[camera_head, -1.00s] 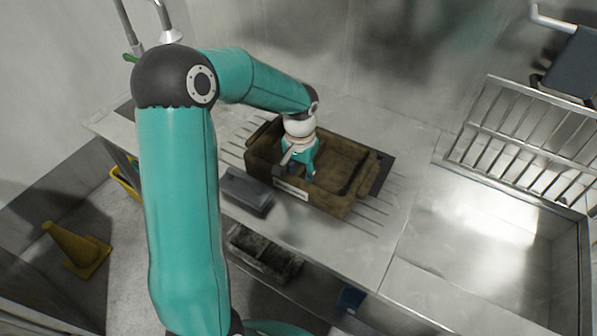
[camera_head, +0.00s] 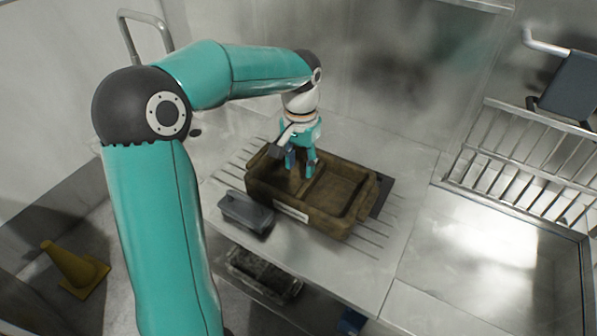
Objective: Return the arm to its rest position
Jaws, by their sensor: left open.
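My left arm comes in from the left in the head view, bends at a dark elbow and reaches over the steel counter. My left gripper (camera_head: 299,172) is open, with its teal fingers pointing down over the brown crate (camera_head: 345,229). The fingers overlap the crate's left compartment in the picture. Nothing shows between them. The crate has two compartments and a white label on its front. My right gripper is not in view.
A grey lidded box (camera_head: 245,213) sits left of the crate on the counter (camera_head: 375,268). A dark tray (camera_head: 264,275) lies below the counter. A yellow cone (camera_head: 74,268) stands on the floor at left. A metal rack (camera_head: 525,165) and sink basin (camera_head: 500,240) are at right.

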